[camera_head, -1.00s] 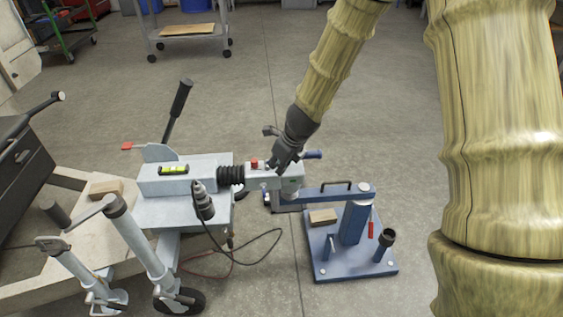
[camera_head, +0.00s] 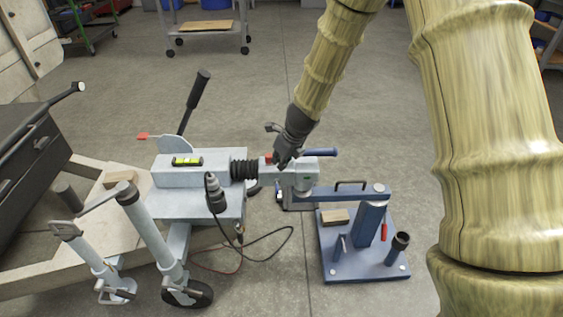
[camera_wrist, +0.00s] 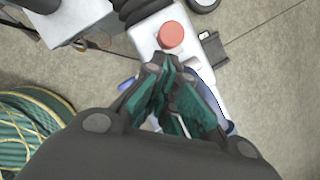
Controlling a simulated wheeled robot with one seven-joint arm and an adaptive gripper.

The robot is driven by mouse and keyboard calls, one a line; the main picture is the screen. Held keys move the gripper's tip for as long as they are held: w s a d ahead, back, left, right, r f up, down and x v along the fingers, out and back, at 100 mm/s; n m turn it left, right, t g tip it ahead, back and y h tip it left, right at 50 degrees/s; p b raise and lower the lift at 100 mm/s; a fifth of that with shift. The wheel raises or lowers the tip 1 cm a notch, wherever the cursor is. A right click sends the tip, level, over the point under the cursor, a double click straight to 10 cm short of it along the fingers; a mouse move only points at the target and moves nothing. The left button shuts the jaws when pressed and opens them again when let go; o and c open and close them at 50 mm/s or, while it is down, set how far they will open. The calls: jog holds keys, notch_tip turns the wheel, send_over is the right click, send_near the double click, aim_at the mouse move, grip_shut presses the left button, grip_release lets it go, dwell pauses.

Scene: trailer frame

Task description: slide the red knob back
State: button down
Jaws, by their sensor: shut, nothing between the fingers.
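The red knob (camera_wrist: 171,37) is a round red button on top of the pale coupling head (camera_wrist: 147,43), and it shows whole in the wrist view. In the head view only a bit of the red knob (camera_head: 268,157) shows, just left of my gripper (camera_head: 280,162). The coupling head (camera_head: 304,176) lies to the right of a black ribbed bellows (camera_head: 244,169). In the wrist view my gripper (camera_wrist: 165,66) has its fingertips together and empty, just below the knob in the picture. I cannot tell whether they touch it.
A blue-handled lever (camera_head: 321,152) sticks out right of the coupling. A blue stand (camera_head: 366,262) with an arm is under it.

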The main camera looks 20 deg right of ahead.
jog(key=shift+w+a+r+p, duration=0.2)
jog(key=shift+a+p, duration=0.4)
jog(key=shift+p, duration=0.25)
jog(key=shift+w+a+p, duration=0.1)
jog(key=shift+a+p, duration=0.45)
jog(key=shift+a, duration=0.05)
jog(key=shift+a+f, duration=0.15)
jog(key=shift+f, duration=0.05)
jog(key=shift+s+d, duration=0.3)
jog(key=s+d+r+p, duration=0.3)
jog(key=s+r, duration=0.3)
jog(key=r, duration=0.3)
jog(key=shift+r+p, duration=0.15)
jog(key=shift+p, duration=0.15)
